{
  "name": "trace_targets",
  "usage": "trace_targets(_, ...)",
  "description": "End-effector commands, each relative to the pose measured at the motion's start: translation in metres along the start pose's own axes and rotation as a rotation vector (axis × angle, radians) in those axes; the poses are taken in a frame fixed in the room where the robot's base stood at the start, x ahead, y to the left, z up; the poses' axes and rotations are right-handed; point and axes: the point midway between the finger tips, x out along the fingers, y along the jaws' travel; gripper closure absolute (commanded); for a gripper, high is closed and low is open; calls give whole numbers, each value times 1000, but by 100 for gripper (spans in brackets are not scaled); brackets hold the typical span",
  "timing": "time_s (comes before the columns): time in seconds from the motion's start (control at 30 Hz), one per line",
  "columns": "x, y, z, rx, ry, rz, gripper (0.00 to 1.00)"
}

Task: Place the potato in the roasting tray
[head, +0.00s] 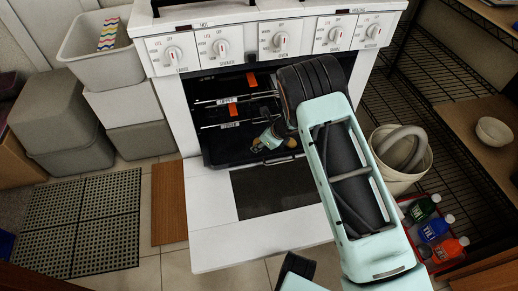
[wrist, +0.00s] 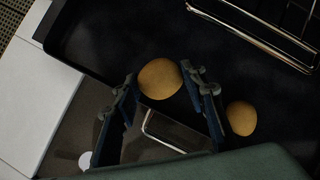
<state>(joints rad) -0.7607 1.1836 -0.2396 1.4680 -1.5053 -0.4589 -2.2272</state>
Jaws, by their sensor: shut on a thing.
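A tan potato (wrist: 160,78) is held between the two fingertips of my gripper (wrist: 166,88) in the wrist view. My gripper (head: 272,139) also shows in the head view, reaching into the open oven. The dark roasting tray (wrist: 95,45) spreads below and beyond the held potato; it also shows inside the oven in the head view (head: 222,150). I cannot tell whether the held potato touches the tray floor. A second potato (wrist: 241,118) lies to the right of the right finger. My arm hides part of the oven in the head view.
The white oven door (head: 215,225) is folded down in front, below my arm. Wire racks (head: 215,101) with orange tags sit above the tray. A bin (head: 402,170) and a crate of bottles (head: 435,230) stand at right, grey boxes (head: 55,115) at left.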

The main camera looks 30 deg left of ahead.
Motion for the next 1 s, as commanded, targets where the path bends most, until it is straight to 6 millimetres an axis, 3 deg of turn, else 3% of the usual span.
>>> trace_targets(0.23,17,-2,2,-1,-1,0,86)
trace_targets(0.43,42,2,-13,0,0,0,86)
trace_targets(0.83,46,2,-16,0,-1,0,86)
trace_targets(0.87,45,2,-15,0,-1,0,59)
trace_targets(0.9,44,2,-15,0,-1,0,55)
trace_targets(1.0,44,2,-15,0,-1,0,54)
